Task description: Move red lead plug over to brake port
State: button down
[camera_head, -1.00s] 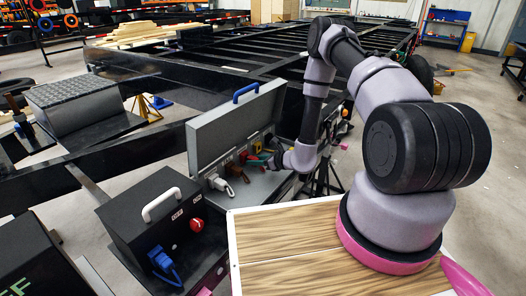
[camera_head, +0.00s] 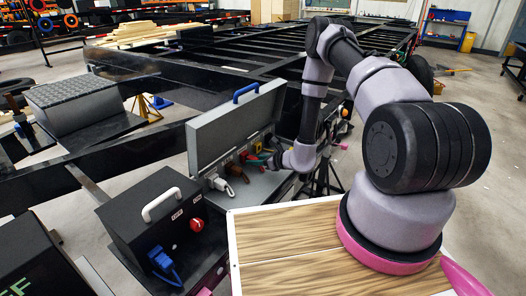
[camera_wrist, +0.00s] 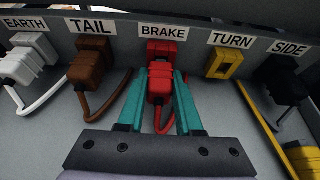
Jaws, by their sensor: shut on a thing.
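The red lead plug (camera_wrist: 159,84) is held between the two teal fingers of my gripper (camera_wrist: 160,76), which is shut on it. The plug points at the red brake port (camera_wrist: 163,50), under the BRAKE label (camera_wrist: 163,32). The two overlap in the wrist view, and I cannot tell how deep the plug sits in the port. A red cable (camera_wrist: 163,122) hangs down from the plug between the fingers. In the camera_head view my gripper (camera_head: 262,159) is small and partly hidden inside the open grey case (camera_head: 226,132).
Left of the brake port, a white plug (camera_wrist: 22,66) is at EARTH and a brown plug (camera_wrist: 94,66) at TAIL. To the right are the yellow TURN port (camera_wrist: 224,64) and a black plug (camera_wrist: 286,84) at SIDE. A yellow plug (camera_wrist: 302,158) lies at lower right.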

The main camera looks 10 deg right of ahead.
jog(key=shift+w+a, duration=0.35)
jog(key=shift+w, duration=0.05)
jog(key=c, duration=0.5)
grip_release()
